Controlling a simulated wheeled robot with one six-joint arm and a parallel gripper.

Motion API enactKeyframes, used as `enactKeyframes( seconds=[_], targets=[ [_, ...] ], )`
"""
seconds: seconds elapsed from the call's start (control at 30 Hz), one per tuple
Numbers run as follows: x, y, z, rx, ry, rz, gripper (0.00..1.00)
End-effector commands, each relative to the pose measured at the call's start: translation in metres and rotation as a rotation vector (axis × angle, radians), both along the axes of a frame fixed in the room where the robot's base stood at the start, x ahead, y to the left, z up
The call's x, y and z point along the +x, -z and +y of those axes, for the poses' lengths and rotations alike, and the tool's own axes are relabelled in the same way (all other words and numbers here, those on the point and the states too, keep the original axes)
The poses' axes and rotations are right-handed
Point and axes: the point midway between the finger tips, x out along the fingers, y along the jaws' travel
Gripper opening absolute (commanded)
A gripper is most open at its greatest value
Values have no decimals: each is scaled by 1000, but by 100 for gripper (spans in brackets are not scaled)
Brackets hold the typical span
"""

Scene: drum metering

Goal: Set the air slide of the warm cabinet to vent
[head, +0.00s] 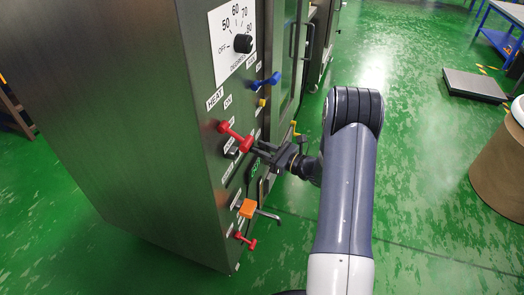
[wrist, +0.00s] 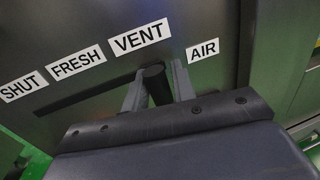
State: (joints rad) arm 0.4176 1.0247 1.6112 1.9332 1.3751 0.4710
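In the wrist view, the air slide is a dark slot (wrist: 85,94) in the cabinet face, under the labels SHUT (wrist: 22,87), FRESH (wrist: 78,62) and VENT (wrist: 141,37). An AIR label (wrist: 203,50) is at the right. The slide's dark round knob (wrist: 154,75) is at the slot's right end, below VENT. My gripper (wrist: 158,84) has one finger on each side of the knob, close against it, and looks shut on it. In the head view, my gripper (head: 262,151) is at the front of the warm cabinet (head: 130,110); the knob is hidden there.
A dial (head: 243,43) is above. Green floor is clear to the right, before a brown drum (head: 500,170).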

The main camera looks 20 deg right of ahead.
Motion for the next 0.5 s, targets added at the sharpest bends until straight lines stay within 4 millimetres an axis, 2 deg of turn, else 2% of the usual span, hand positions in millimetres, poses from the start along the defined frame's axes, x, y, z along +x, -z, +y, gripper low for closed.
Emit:
enactKeyframes(
  seconds=[0.03, 0.23, 0.5],
  targets=[
    [2, -1, -2, -2, 5, -4, 26],
    [1, -1, -1, -1, 2, -4, 41],
    [-2, -1, -2, 1, 0, -2, 41]
  ],
)
